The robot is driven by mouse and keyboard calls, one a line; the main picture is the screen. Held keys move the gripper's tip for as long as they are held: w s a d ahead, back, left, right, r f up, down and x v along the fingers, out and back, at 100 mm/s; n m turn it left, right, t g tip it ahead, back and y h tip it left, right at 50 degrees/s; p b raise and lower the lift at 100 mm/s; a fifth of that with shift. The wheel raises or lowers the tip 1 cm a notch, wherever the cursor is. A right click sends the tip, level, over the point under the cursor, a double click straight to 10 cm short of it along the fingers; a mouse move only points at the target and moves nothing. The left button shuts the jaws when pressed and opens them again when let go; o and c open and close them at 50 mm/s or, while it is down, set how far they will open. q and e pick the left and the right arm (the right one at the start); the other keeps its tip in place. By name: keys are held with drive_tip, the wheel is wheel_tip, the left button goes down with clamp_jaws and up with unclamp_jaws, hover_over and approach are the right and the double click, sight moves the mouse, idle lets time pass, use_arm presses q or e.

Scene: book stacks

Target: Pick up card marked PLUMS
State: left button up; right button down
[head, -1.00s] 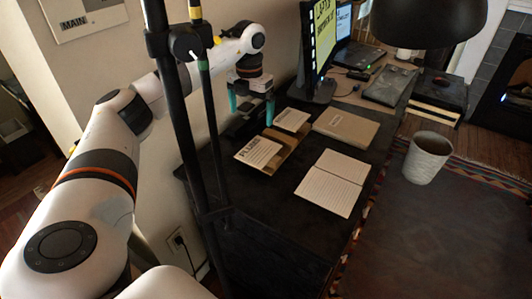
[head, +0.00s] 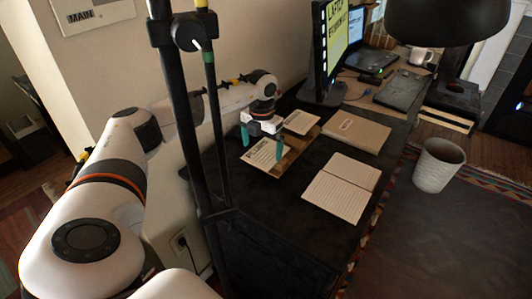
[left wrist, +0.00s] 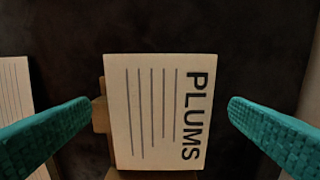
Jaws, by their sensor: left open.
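The PLUMS card (head: 262,157) is a pale lined card that rests in a brown holder (head: 294,153) on the dark desk in the head view. In the left wrist view the card (left wrist: 150,115) is centred, with PLUMS in black along its right side. My left gripper (head: 262,142) is open and empty over the card. Its teal fingers stand to either side of the card in the left wrist view (left wrist: 160,104), with gaps between. The fingers partly cover the card in the head view. My right gripper is out of view.
Another pale card (head: 300,121) sits at the holder's far end. A closed brown book (head: 356,131) and an open lined notebook (head: 341,188) lie right of it. A monitor (head: 331,50) stands behind. The front desk area is clear.

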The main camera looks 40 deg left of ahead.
use_arm(q)
wheel_tip(320, 180, down, 2)
drive_tip(key=shift+c, duration=0.2)
drive_tip(key=c, duration=0.6)
drive_tip(key=shift+r, duration=0.1)
drive_tip(key=shift+c, duration=0.2)
